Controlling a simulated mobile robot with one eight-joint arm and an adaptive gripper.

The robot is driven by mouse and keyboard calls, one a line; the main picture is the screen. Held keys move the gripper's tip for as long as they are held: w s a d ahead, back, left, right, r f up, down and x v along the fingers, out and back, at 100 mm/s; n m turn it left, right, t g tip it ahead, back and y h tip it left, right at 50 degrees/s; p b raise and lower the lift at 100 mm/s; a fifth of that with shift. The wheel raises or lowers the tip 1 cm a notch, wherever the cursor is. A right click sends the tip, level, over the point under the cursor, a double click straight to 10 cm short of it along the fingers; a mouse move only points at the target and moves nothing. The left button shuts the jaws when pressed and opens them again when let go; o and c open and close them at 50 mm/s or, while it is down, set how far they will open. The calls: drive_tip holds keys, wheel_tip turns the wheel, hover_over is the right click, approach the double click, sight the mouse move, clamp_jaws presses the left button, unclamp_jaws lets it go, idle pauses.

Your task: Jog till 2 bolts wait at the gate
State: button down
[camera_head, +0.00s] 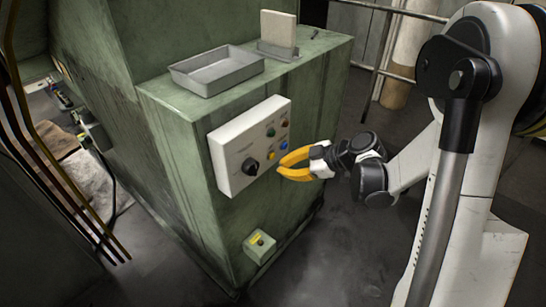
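A white control panel (249,146) is mounted on the front of the green machine (180,150). It has a black rotary knob (250,167) at lower left and several small coloured buttons, with red, green, yellow and blue among them. My gripper (280,167), with yellow fingers, is just right of the panel's lower right part, near the blue button (270,156). Its fingers bow apart in the middle and come close at the tips; whether the tips meet is too small to tell. Nothing shows held between them. I cannot make out any bolts or a gate.
A grey open tray (214,84) and an upright pale block (278,30) stand on the machine's top ledge. A small box with a yellow top (259,243) is low on the machine front. Brown curved bars (62,190) run down the left. The floor right of the machine is clear.

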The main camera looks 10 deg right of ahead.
drive_tip(key=shift+s+d, duration=0.55)
drive_tip(key=shift+s, duration=0.2)
drive_tip(key=shift+s+d, duration=0.5)
drive_tip(key=shift+s, duration=0.25)
